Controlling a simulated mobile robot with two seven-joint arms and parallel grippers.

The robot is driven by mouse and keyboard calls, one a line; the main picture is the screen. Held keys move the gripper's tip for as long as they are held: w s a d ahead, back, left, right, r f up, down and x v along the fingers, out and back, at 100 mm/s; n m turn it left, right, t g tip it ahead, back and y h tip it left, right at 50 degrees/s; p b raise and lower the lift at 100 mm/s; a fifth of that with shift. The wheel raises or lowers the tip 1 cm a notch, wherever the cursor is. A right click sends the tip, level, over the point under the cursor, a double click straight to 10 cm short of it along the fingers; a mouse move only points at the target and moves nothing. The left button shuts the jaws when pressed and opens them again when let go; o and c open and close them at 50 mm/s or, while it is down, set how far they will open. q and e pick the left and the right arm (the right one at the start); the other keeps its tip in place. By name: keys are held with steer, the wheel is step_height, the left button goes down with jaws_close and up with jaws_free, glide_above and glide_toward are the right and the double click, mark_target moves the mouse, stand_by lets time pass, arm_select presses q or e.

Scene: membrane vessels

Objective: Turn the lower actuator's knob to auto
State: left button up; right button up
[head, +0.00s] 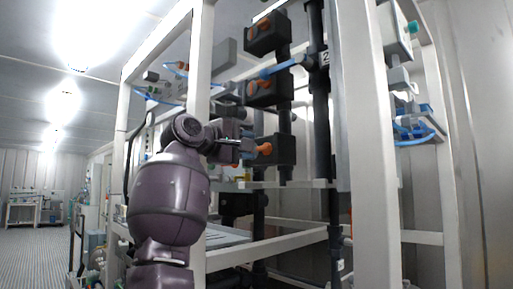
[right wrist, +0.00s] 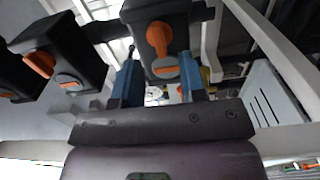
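The lower actuator (head: 284,150) is a black box, the lowest of three on the dark vertical pipe in the head view. Its orange knob (head: 264,148) faces left, towards my right gripper (head: 240,148). In the right wrist view the same actuator (right wrist: 182,14) is at top centre, with its orange knob (right wrist: 160,38) and a grey-orange round part below it. My right gripper (right wrist: 160,72) is open there, its blue fingers apart on either side, the knob just beyond the tips. I cannot tell the knob's marked setting or any contact. My left gripper is out of view.
Two more actuators (head: 268,87) and (head: 267,33) with orange knobs sit above; in the wrist view they are at left (right wrist: 67,55). White frame posts (head: 366,150) stand close to the arm. A white slotted panel (right wrist: 272,95) lies right of the fingers.

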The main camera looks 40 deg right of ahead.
steer(key=a, duration=0.6)
steer(key=shift+s+a, duration=0.25)
steer(key=shift+a, duration=0.05)
